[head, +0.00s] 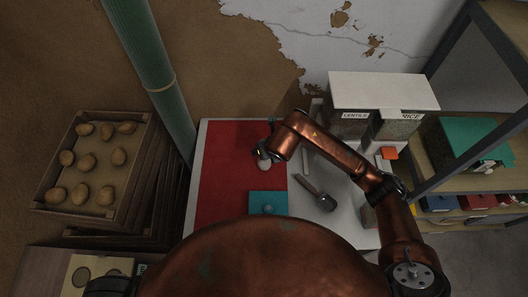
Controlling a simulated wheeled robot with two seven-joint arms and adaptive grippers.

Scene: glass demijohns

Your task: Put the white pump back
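My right arm reaches in from the right. Its dark gripper (263,154) is over the red mat (226,160) on the table. A small pale rounded thing (264,164), perhaps the white pump, shows right at the fingertips. It is too small to tell whether the fingers are closed on it or only beside it. A teal square pad (256,197) lies in front of the gripper, with a small teal round piece (268,209) on it. My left gripper is not in view.
Lentil and rice bins (383,92) stand at the table's back right. A dark-headed tool (325,202) lies on the white part. A green pole (150,75) and a potato crate (90,165) are left; a metal shelf (480,110) is right. The mat's left side is clear.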

